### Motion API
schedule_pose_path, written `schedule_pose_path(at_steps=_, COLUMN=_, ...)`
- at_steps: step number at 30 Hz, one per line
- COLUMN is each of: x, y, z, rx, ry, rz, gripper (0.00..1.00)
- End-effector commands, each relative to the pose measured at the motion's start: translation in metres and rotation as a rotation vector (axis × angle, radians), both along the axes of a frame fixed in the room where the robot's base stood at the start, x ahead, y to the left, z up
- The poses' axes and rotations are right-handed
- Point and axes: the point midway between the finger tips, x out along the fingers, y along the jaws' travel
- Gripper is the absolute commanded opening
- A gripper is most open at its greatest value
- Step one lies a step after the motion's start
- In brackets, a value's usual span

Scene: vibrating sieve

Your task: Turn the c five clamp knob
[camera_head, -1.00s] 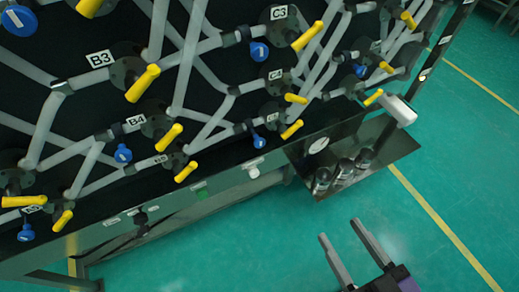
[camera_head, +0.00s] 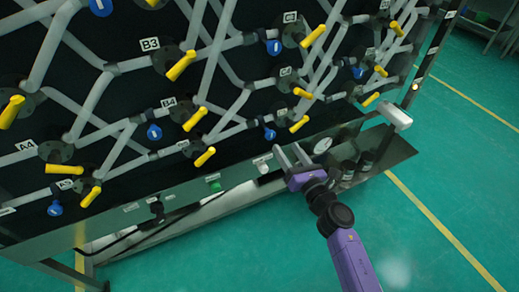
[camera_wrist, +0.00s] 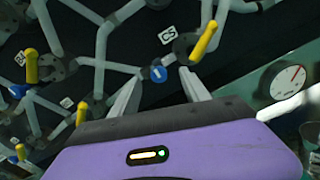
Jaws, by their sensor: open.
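The label C5 (camera_wrist: 167,35) shows in the wrist view, with a yellow handle (camera_wrist: 204,40) on a dark round mount to its right. A blue knob (camera_wrist: 158,73) with a white mark sits below the label. In the head view, this blue knob (camera_head: 269,133) is left of a low yellow handle (camera_head: 299,124). My gripper (camera_head: 289,148) is open and empty at the panel's lower edge, just below them. In the wrist view, the blue knob appears between the fingertips of my gripper (camera_wrist: 159,76), apparently still beyond them. I see no contact.
Grey pipes and other yellow handles, such as the one by B3 (camera_head: 181,65), crowd the black panel. A ledge with a green button (camera_head: 214,186) runs below. A round gauge (camera_wrist: 288,81) is at right. The green floor (camera_head: 440,200) is open at right.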

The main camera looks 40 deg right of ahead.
Motion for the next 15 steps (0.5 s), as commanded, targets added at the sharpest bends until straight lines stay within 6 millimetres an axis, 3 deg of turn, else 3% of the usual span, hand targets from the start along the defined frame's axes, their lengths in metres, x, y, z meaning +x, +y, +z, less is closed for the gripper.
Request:
schedule_pose_path(at_steps=2, x=-0.002, y=0.004, z=-0.014, rx=-0.137, ry=0.074, rz=0.008, gripper=0.55)
schedule_pose_path(at_steps=6, x=-0.001, y=0.006, z=-0.015, rx=-0.269, ry=0.115, rz=0.014, gripper=0.55)
schedule_pose_path(at_steps=11, x=0.008, y=0.003, z=-0.013, rx=-0.297, ry=0.121, rz=0.013, gripper=0.55)
schedule_pose_path(at_steps=15, x=0.027, y=-0.002, z=-0.012, rx=-0.294, ry=0.12, rz=0.013, gripper=0.55)
